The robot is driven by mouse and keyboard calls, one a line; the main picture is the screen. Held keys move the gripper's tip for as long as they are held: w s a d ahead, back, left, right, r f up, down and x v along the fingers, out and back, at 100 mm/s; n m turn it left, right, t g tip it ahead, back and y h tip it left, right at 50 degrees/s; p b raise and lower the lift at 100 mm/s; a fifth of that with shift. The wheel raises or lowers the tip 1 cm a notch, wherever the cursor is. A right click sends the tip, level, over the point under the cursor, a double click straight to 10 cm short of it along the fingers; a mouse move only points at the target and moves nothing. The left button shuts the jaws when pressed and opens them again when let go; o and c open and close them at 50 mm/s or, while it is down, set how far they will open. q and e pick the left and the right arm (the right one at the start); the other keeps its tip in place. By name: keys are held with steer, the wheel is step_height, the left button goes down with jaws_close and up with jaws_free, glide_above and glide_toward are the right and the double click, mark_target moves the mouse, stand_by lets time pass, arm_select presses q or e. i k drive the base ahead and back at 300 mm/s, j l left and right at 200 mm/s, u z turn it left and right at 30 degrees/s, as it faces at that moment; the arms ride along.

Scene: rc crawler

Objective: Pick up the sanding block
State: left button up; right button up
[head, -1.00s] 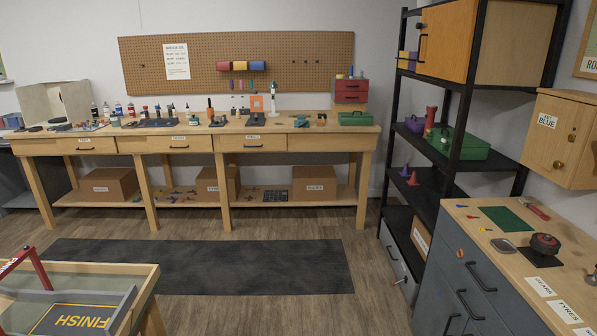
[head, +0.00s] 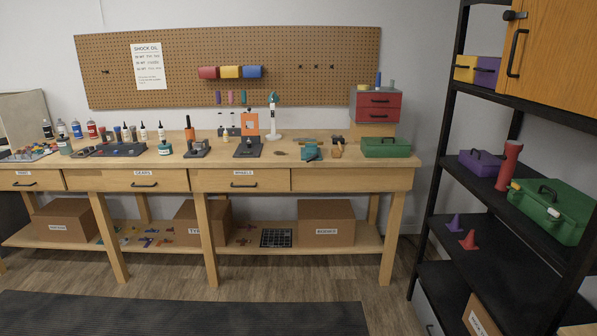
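I cannot pick out the sanding block for certain in the head view. Many small items stand on the long wooden workbench (head: 353,180), too small to name surely. Among them are a small brown item (head: 337,149) and a teal tool (head: 311,152) right of the middle, and a small dark flat piece (head: 279,153) left of them. Neither of my grippers is in view.
A green case (head: 386,147) and a red drawer unit (head: 376,106) stand at the bench's right end. Cardboard boxes (head: 326,222) sit on the lower shelf. A black shelving rack (head: 436,205) stands at right. A dark mat (head: 180,315) lies on the open floor before the bench.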

mark_target(335, 153)
steer(key=i+u, duration=0.15)
steer(key=i, duration=0.55)
steer(key=i+l+u, duration=0.1)
steer(key=i, duration=0.55)
steer(key=i+l+u, duration=0.15)
steer(key=i, duration=0.55)
steer(key=i+j+z, duration=0.2)
steer(key=i, duration=0.2)
steer(key=i+z, duration=0.2)
steer(key=i, duration=0.15)
steer(key=i+j+z, duration=0.15)
steer(key=i+j, duration=0.15)
steer(key=i+j+z, duration=0.85)
